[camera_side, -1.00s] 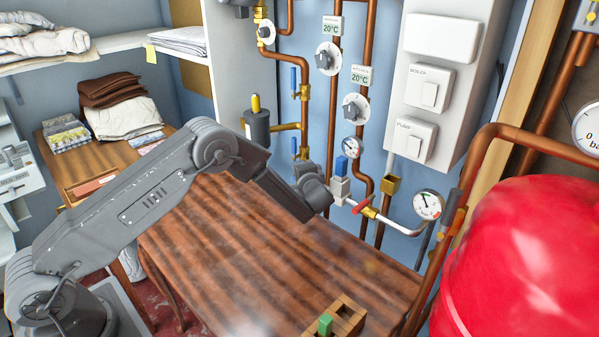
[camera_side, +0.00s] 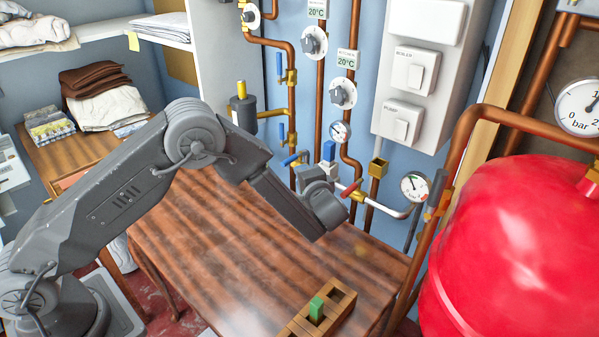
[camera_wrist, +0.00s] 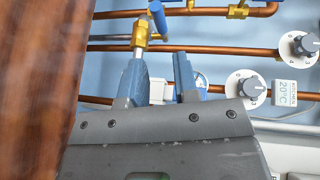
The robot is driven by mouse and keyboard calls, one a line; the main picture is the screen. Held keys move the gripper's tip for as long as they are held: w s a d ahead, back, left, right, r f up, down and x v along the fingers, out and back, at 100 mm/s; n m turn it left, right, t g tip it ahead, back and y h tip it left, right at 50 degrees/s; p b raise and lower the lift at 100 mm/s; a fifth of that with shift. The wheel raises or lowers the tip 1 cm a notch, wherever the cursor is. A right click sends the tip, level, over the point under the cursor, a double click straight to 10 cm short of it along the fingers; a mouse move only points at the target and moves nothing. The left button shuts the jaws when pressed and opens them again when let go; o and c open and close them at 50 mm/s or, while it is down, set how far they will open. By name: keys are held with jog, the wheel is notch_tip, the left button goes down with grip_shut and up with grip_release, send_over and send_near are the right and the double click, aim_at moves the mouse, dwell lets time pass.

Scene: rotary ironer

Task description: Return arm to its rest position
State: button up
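My arm reaches from the lower left over the wooden table (camera_side: 220,240), bent at the elbow, with its wrist raised above the tabletop near the wall pipes. My gripper (camera_wrist: 160,60) shows in the wrist view with its two blue-grey fingers apart. I see nothing held between them. In the side view the fingers are mostly hidden by the wrist. In the wrist view a brass valve (camera_wrist: 140,35) with a blue handle (camera_wrist: 156,14) lines up beyond the left fingertip; contact cannot be told.
Copper pipes, valves and a pressure gauge (camera_side: 414,186) line the wall behind the wrist. A red tank (camera_side: 510,240) stands at right. A wooden box (camera_side: 343,296) with a green block (camera_side: 316,308) sits at the table's front. The middle of the table is clear.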

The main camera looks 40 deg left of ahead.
jog(key=shift+r, duration=0.1)
jog(key=w+d+r+n+t+h, duration=0.1)
jog(key=w+d+r+t+h, duration=0.15)
jog(key=r+t+h, duration=0.8)
jog(key=s+d+r+g+h, duration=0.3)
jog(key=s+r+g, duration=0.3)
jog(key=r, duration=0.5)
jog(key=s+a+f+n+g, duration=0.1)
jog(key=s+g, duration=0.1)
jog(key=s, duration=0.8)
jog(key=s+a+f+n+g, duration=0.1)
jog(key=s+a+g, duration=0.1)
jog(key=s, duration=0.8)
jog(key=s+a+f+n+g, duration=0.2)
jog(key=s+g, duration=0.1)
jog(key=s, duration=0.8)
jog(key=shift+a, duration=0.25)
